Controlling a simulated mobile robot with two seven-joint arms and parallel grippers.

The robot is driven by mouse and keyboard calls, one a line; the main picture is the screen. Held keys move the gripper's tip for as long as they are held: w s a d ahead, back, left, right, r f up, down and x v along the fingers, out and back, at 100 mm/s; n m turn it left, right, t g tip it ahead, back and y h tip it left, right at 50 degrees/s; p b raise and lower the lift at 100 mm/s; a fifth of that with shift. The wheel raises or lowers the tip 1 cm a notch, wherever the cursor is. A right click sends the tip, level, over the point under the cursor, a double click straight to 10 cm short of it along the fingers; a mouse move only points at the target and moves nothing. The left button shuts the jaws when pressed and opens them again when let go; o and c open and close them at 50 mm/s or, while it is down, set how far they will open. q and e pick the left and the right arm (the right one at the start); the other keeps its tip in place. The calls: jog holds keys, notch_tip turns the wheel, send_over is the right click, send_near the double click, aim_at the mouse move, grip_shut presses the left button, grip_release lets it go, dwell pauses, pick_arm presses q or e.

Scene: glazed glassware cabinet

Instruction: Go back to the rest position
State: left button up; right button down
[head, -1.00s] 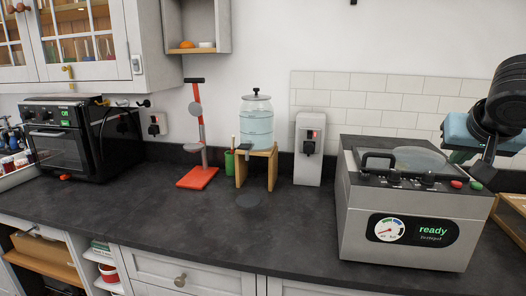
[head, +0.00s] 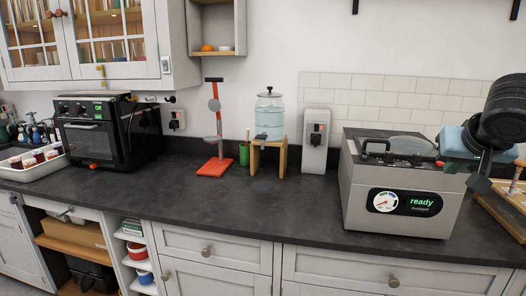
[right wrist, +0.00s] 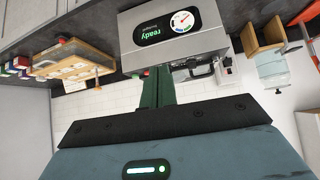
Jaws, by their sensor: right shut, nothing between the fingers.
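My right gripper (right wrist: 155,76) shows in the right wrist view with its green fingers together and nothing between them. In the head view its blue body (head: 456,142) is at the right edge, above and beside the right end of the steel vacuum sealer (head: 400,205). My dark arm partly hides it there, and its fingertips are hard to make out. The sealer also shows upside down in the right wrist view (right wrist: 172,36), apart from the fingers. My left gripper is not in view.
A water dispenser (head: 269,117), a red-based stand (head: 214,166) and a black oven (head: 105,145) stand along the wall. A glazed cabinet (head: 122,45) hangs upper left. The middle of the dark counter (head: 190,205) is clear.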

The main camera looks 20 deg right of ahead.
jog(key=w+d+f+n+y, duration=0.2)
jog(key=w+f, duration=0.1)
jog(key=f, duration=1)
jog(key=s+a+f+n+y, duration=0.2)
jog(key=a+f, duration=0.1)
jog(key=f, duration=1)
jog(key=s+a+f+n+y, duration=0.1)
jog(key=s+a+f, duration=0.2)
jog(key=f, duration=1)
jog(key=s+a+f+n+y, duration=0.1)
jog(key=s+a+f+n, duration=0.1)
jog(key=s+a+f, duration=0.6)
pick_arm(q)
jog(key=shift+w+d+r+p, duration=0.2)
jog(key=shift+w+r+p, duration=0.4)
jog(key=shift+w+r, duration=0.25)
pick_arm(e)
jog(key=s+a+f+n, duration=0.1)
jog(key=s+a+f, duration=0.3)
jog(key=s+a, duration=0.3)
jog(key=s+a+f+n+t+y, duration=0.1)
jog(key=s+a+f, duration=0.4)
jog(key=a, duration=0.5)
jog(key=shift+s+a+f+t, duration=0.15)
jog(key=shift+s+a+t, duration=0.2)
jog(key=shift+s, duration=0.8)
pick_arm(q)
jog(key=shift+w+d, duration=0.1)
